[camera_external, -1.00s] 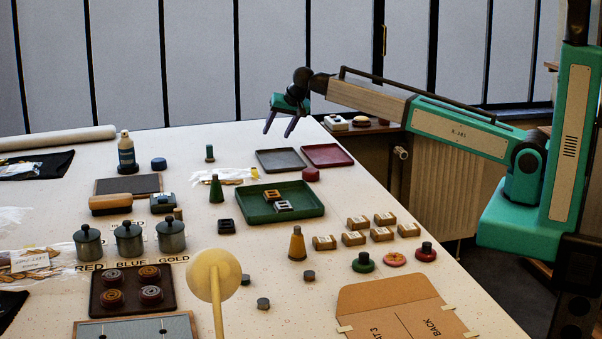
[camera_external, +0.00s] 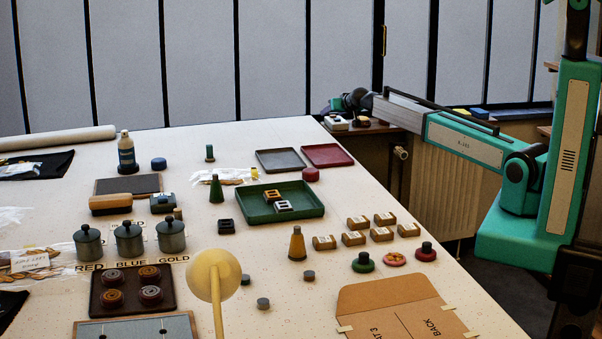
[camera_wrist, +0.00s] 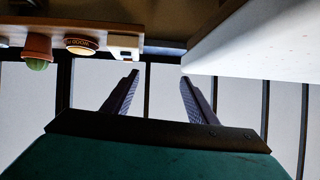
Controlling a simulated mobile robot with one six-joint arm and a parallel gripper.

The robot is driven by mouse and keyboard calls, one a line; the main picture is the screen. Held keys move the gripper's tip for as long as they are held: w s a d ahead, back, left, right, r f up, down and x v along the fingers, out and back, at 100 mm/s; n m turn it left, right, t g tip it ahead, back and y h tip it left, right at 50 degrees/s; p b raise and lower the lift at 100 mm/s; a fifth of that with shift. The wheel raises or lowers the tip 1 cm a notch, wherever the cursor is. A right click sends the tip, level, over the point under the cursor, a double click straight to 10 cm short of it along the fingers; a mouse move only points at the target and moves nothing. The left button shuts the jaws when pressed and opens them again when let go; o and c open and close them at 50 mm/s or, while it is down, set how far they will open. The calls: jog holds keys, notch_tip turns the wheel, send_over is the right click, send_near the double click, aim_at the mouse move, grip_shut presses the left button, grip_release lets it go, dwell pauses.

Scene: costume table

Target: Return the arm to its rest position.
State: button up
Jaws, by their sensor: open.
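My arm (camera_external: 465,145) reaches left from its teal column at the right of the external view. It is held above the floor gap beyond the table's far right corner. My gripper (camera_wrist: 158,76) shows in the wrist view with two dark fingers apart and nothing between them. In the external view only a small part of the gripper shows beside the dark wrist joint (camera_external: 352,99), and its fingers are hard to make out there.
The white table (camera_external: 250,150) carries a green tray (camera_external: 310,208), grey and red trays, lidded pots and several small blocks. A side shelf (camera_wrist: 60,32) with small items is close to the gripper, as is the table edge (camera_wrist: 262,50). Windows stand behind.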

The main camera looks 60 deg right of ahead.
notch_tip(320, 180, down, 5)
jog(key=s+d, duration=0.3)
jog(key=s+a+f+n+g+y+p, duration=0.1)
jog(key=s+a+f+g+y, duration=0.1)
jog(key=s+a+f, duration=0.55)
jog(key=s+a+f+n+g+y+p, duration=0.15)
jog(key=s+a+f, duration=0.35)
jog(key=a+f, duration=0.6)
jog(key=s+a+f+n+g+y+p, duration=0.1)
jog(key=s+a+f+n+g, duration=0.15)
jog(key=s+a+f, duration=0.7)
jog(key=s+a+f+n+g+y+p, duration=0.1)
jog(key=s+a+f+g, duration=0.2)
jog(key=s+a+f, duration=0.35)
jog(key=s+a+f+n+g+y+p, duration=0.1)
jog(key=s+a+f+g, duration=0.2)
jog(key=s, duration=0.6)
jog(key=s+a+f+n+g, duration=0.1)
jog(key=s+a, duration=0.3)
jog(key=s, duration=0.6)
jog(key=s+a+f+g+p, duration=0.1)
jog(key=s+a, duration=0.3)
jog(key=s, duration=0.6)
jog(key=shift+s+f+n+g+y, duration=0.2)
jog(key=shift+n+g+y, duration=0.25)
jog(key=shift+g, duration=0.45)
